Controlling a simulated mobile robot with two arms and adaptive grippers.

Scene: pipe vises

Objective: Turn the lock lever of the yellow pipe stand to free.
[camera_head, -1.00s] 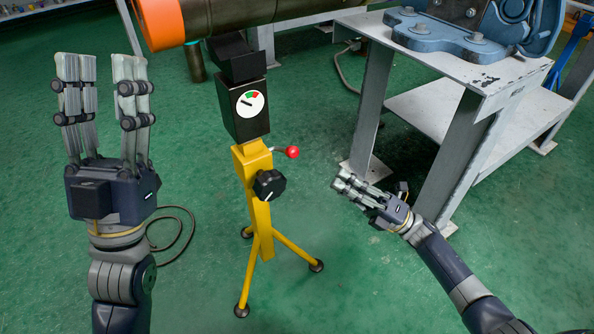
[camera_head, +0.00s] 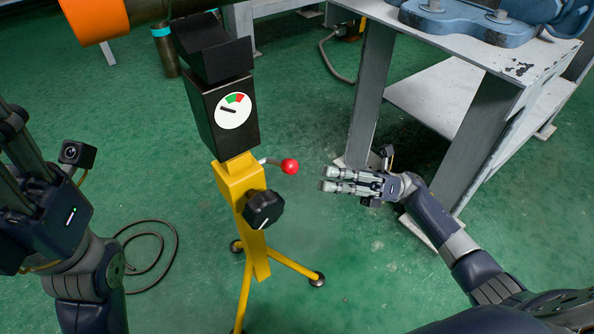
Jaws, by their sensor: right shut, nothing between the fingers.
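The yellow pipe stand (camera_head: 240,187) stands on three legs left of the picture's middle. Its lock lever (camera_head: 289,166), a short rod with a red ball, sticks out to the right from the top of the yellow post. A black knob (camera_head: 263,209) sits on the post's front. Above it is a black head with a red and green gauge (camera_head: 233,111). My right gripper (camera_head: 322,180) is shut and empty. Its fingertips point left, a short gap to the right of the red ball. My left gripper is at the left edge; its fingertips are out of the frame.
A pipe (camera_head: 150,12) with an orange end lies above the stand's head. A grey metal table (camera_head: 480,60) with a blue vise (camera_head: 450,24) stands at the right, close behind my right arm. A cable (camera_head: 160,250) loops on the green floor.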

